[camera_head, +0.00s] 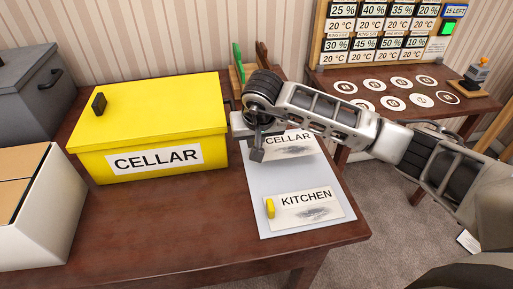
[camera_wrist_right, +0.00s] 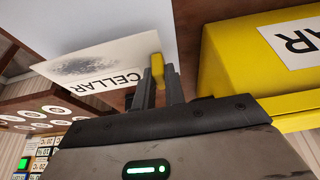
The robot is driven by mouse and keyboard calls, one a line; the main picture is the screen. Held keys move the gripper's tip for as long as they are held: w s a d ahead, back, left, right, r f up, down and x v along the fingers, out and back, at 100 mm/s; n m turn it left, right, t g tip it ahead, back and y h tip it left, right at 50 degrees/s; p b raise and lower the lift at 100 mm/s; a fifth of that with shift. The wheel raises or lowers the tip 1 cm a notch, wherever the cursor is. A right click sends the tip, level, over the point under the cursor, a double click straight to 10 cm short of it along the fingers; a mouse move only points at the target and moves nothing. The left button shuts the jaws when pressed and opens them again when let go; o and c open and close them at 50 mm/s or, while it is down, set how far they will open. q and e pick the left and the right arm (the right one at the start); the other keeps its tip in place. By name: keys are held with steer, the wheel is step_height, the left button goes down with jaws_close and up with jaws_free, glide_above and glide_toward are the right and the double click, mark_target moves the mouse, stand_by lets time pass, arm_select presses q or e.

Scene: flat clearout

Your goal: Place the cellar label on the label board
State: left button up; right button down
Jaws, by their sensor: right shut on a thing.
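The cellar label (camera_head: 288,146) is a white card with black CELLAR lettering, a grey smudge and a yellow tab (camera_wrist_right: 157,68). My right gripper (camera_head: 258,150) is shut on the tab at the label's left end; its fingers also show in the right wrist view (camera_wrist_right: 156,88). The label is over the far part of the pale label board (camera_head: 263,222). I cannot tell whether it touches the board. The kitchen label (camera_head: 306,209), with its own yellow tab, lies on the near part of the board. My left gripper is not in view.
A yellow box marked CELLAR (camera_head: 150,126) stands left of the board. A white-sided box (camera_head: 45,218) and a grey box (camera_head: 38,80) are at far left. A wooden rack (camera_head: 236,91) stands behind. The table (camera_head: 190,225) is bare in front.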

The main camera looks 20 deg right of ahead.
steer(key=shift+w+d+f, duration=0.15)
steer(key=shift+f, duration=0.15)
step_height(320, 180, down, 3)
steer(key=shift+w+d+f, duration=0.1)
steer(key=shift+w, duration=0.05)
steer(key=shift+f, duration=0.15)
steer(key=shift+f, duration=0.2)
steer(key=c, duration=1.5)
jaws_free()
steer(key=shift+o, duration=0.2)
steer(key=shift+r, duration=0.15)
